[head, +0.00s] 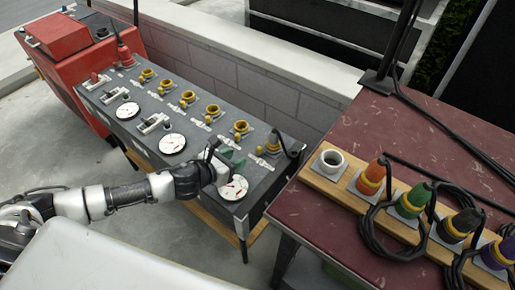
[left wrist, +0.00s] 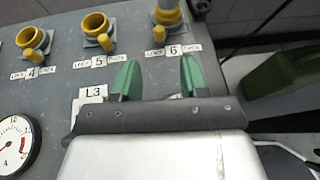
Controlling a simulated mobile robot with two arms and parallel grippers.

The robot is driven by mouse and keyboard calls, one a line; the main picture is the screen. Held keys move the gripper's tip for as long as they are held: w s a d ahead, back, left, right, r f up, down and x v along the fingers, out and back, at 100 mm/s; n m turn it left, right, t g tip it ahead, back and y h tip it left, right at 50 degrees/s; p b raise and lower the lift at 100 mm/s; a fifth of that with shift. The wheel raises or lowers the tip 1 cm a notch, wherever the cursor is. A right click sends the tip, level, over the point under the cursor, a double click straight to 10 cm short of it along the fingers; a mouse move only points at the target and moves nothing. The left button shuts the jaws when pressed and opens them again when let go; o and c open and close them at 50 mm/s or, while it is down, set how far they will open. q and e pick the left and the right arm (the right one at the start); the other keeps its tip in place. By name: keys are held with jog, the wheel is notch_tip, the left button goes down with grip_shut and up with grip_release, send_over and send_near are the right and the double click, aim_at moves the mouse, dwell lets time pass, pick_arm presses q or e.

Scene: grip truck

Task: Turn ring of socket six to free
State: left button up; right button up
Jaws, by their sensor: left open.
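Socket six (head: 272,145) is the rightmost yellow-ringed socket on the grey panel box, with a grey plug and black cable in it. In the left wrist view its yellow ring (left wrist: 166,17) is partly cut off by the top edge. The ring's tab (left wrist: 157,36) points down and left, towards the left-hand word of the "6" label (left wrist: 173,50). My left gripper (left wrist: 158,78) is open and empty, its green fingers short of the label and apart from the ring. In the head view the left gripper (head: 231,158) is over the panel's right end. My right gripper is not in view.
Socket five (left wrist: 97,28) is left of socket six, with its own yellow tab. A round gauge (head: 233,187) lies by the gripper. A maroon table (head: 335,225) with coloured plugs and cables stands at right. A block wall (head: 230,80) runs behind the panel.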

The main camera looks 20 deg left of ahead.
aim_at(259, 148)
pick_arm(q)
jog(key=shift+w+a+m, duration=0.1)
jog(key=shift+w+m, duration=0.05)
jog(key=shift+m, duration=0.15)
jog(key=b+x, duration=0.1)
jog(key=x, duration=0.9)
jog(key=shift+w+d+f, duration=0.2)
jog(key=shift+f, duration=0.05)
jog(key=shift+c, duration=0.4)
grip_shut()
